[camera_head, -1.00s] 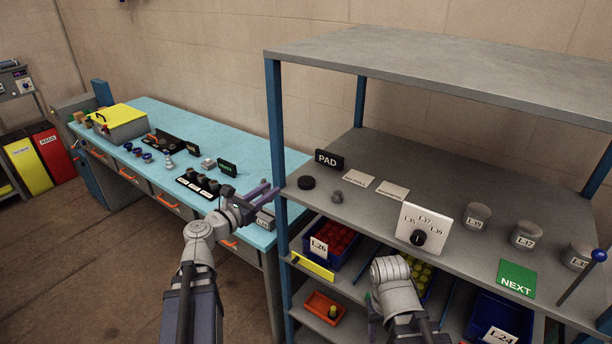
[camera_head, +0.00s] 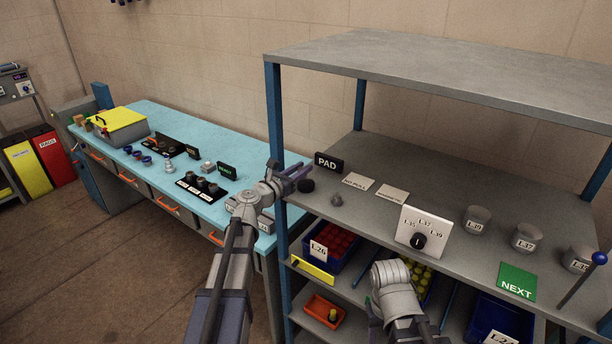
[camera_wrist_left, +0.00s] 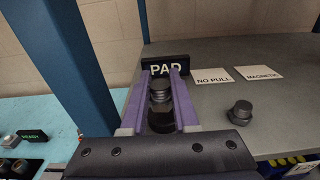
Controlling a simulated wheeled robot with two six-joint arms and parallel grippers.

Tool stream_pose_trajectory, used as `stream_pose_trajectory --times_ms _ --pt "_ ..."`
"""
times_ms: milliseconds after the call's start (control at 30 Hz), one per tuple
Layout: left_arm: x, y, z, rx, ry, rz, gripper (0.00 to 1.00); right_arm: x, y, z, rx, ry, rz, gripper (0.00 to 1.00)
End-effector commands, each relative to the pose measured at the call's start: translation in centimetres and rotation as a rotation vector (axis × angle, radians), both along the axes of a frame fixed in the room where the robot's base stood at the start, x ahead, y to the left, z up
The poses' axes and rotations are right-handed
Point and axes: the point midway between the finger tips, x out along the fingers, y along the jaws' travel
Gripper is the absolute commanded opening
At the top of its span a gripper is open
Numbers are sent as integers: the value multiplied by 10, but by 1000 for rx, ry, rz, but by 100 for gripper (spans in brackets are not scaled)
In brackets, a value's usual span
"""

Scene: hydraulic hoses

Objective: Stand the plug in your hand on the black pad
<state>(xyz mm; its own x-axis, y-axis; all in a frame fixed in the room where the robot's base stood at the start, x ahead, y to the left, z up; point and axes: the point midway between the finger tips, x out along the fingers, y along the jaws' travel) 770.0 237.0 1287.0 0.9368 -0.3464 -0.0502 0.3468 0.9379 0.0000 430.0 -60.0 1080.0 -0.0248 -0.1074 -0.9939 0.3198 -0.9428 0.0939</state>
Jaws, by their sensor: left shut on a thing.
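My left gripper (camera_head: 299,175) has its purple fingers at the left front corner of the upper shelf board, just left of the round black pad (camera_head: 306,186) in the head view. In the left wrist view its fingers (camera_wrist_left: 163,88) are shut on a small plug (camera_wrist_left: 160,90) with a ribbed grey end. A dark part shows below that end, and I cannot tell whether it is plug or pad. The plug is too small to make out in the head view. The black "PAD" sign (camera_head: 328,162) stands behind the pad. My right gripper is not in view.
A blue shelf post (camera_head: 274,120) stands close to the left gripper. A grey fitting (camera_head: 337,200) sits right of the pad, near "NO PULL" (camera_head: 358,181) and "MAGNETIC" (camera_head: 392,196) cards. A dial plate (camera_head: 424,230) stands further right. The blue bench (camera_head: 225,150) is at left.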

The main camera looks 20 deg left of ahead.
Motion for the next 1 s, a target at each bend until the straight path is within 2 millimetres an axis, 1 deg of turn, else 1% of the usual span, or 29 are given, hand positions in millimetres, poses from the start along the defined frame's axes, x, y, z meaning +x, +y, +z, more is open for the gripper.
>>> stream_pose_trajectory --times_ms 133,233,300,433,533,767,900,933,1000 --pt "12 -3 0 0 0 0 0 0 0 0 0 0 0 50" --pt "28 -9 0 0 0 -2 0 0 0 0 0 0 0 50" --pt "24 -9 -17 0 0 0 0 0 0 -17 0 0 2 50" --pt "23 -9 -34 0 0 0 0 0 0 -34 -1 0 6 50" --pt "23 -9 -38 0 0 0 0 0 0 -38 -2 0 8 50" --pt "23 -9 -35 0 0 0 0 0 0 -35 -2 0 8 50" --pt "23 -8 -39 0 0 0 0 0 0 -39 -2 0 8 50" --pt "23 -8 -39 0 0 0 29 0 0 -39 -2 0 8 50" --pt "23 -8 -38 0 0 0 37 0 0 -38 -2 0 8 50"
